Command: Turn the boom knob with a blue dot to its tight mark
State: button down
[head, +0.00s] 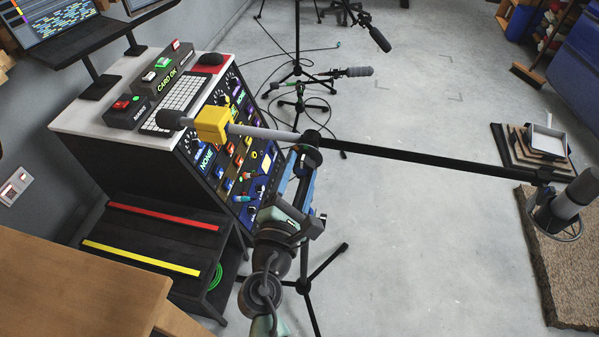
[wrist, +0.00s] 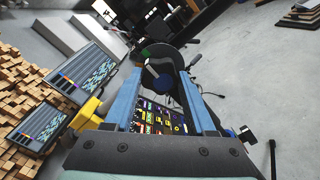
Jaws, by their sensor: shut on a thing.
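The boom stand's black bar (head: 420,155) crosses the head view, with its dark joint (head: 312,139) near the middle. My gripper (head: 305,160) is at this joint, its blue fingers reaching up from below. In the wrist view the fingers are shut on a dark round boom knob (wrist: 163,72), which fills the gap near the fingertips.
A yellow block (head: 212,124) sits on the boom's left end, and a microphone (head: 573,195) hangs at its right end. A control console (head: 170,165) and a black step (head: 150,250) stand left. Other stands are behind.

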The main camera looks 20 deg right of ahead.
jog(key=shift+c, duration=1.1)
grip_release()
jog(key=shift+s+a, duration=0.1)
jog(key=b+v, duration=0.1)
jog(key=v, duration=1.1)
jog(key=shift+s+a, duration=0.2)
jog(key=shift+s, duration=0.1)
jog(key=shift+r, duration=0.1)
